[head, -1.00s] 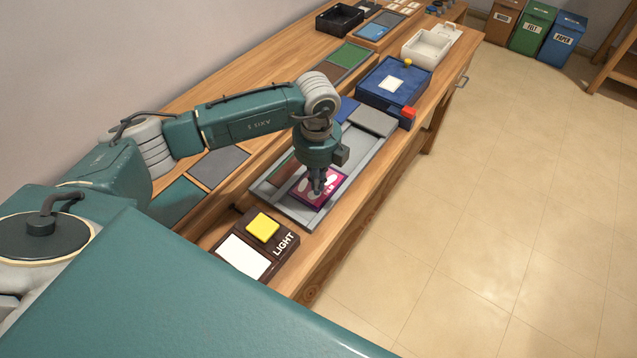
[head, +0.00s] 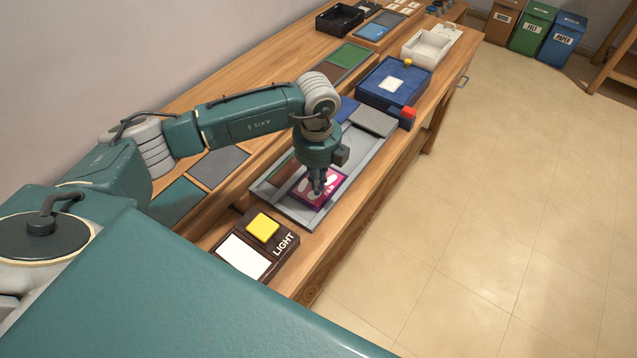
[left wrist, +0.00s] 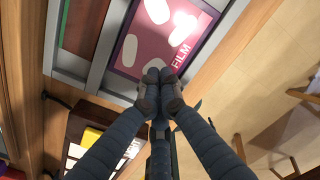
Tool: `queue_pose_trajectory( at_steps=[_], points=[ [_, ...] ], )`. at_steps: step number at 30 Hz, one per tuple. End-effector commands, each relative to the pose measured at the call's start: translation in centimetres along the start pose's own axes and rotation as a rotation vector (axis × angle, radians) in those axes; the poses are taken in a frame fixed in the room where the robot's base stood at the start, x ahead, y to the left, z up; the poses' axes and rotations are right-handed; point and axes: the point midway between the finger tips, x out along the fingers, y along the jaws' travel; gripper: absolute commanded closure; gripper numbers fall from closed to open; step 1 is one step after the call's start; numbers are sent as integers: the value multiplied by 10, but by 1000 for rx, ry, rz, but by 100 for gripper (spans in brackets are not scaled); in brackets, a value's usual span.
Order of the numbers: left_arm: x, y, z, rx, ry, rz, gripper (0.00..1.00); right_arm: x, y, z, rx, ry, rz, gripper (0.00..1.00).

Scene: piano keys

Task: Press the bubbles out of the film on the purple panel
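The purple panel (head: 306,201) marked FILM lies in a grey tray (head: 268,202) on the bench. Pale rounded bubbles show on it, and in the left wrist view several pale ovals (left wrist: 128,50) stand out on the panel (left wrist: 150,44). My left gripper (head: 318,190) points down over the panel, and its fingers hide part of it. In the left wrist view the fingertips (left wrist: 160,80) are together with nothing between them, over the panel's near edge. Whether they touch the film I cannot tell. My right gripper is not in view.
A brown box marked LIGHT (head: 284,243) with a yellow button (head: 263,227) stands in front of the tray. Open floor lies to the right.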

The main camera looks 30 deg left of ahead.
Motion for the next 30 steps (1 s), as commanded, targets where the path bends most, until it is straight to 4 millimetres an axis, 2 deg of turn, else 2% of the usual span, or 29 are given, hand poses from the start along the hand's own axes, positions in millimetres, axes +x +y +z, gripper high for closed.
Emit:
queue_pose_trajectory(
  at_steps=[30],
  points=[
    [20, 0, 0, 0, 0, 0, 100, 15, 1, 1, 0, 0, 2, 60]
  ],
)
